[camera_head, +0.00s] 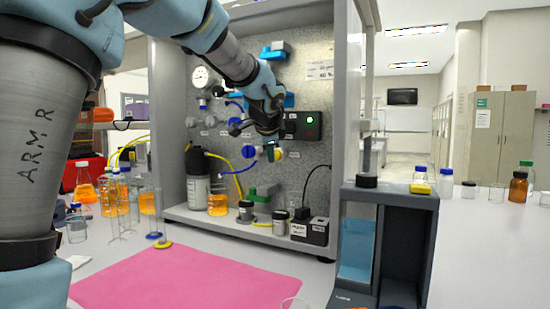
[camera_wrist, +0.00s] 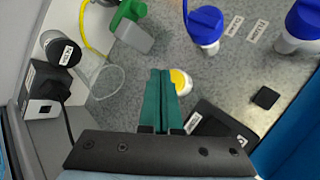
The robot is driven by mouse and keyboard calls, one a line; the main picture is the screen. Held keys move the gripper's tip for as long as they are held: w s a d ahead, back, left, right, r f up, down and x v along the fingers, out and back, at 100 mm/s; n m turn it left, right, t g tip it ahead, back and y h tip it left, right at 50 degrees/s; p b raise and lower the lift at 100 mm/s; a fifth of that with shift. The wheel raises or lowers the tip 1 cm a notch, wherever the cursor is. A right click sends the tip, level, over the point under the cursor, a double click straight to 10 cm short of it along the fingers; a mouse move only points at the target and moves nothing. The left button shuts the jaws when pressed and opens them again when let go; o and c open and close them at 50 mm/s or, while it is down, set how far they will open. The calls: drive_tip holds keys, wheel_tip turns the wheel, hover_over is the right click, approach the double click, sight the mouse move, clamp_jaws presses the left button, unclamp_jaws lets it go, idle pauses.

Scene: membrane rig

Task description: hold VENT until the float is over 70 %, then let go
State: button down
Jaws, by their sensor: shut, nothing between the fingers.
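My gripper (camera_head: 277,152) is at the speckled panel of the rig, with its green fingers together and nothing between them. In the wrist view the shut fingers (camera_wrist: 161,75) reach toward a round yellow-and-white button (camera_wrist: 181,82), partly hidden behind them. The button (camera_head: 280,155) also shows in the head view beside the fingertips. I cannot tell whether the fingers touch it or whether it is pressed. No VENT label can be read.
Blue-handled valves (camera_wrist: 205,27) and a black box with a green light (camera_head: 306,124) are on the panel near my gripper. Bottles and jars stand on the rig's shelf (camera_head: 235,226). A pink mat (camera_head: 190,282) lies in front. Glassware with orange liquid stands at the left.

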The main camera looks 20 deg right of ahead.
drive_tip(key=s+a, duration=0.1)
drive_tip(key=a, duration=0.1)
drive_tip(key=s+a, duration=0.2)
drive_tip(key=shift+b, duration=0.4)
drive_tip(key=shift+s, duration=0.1)
idle(0.4)
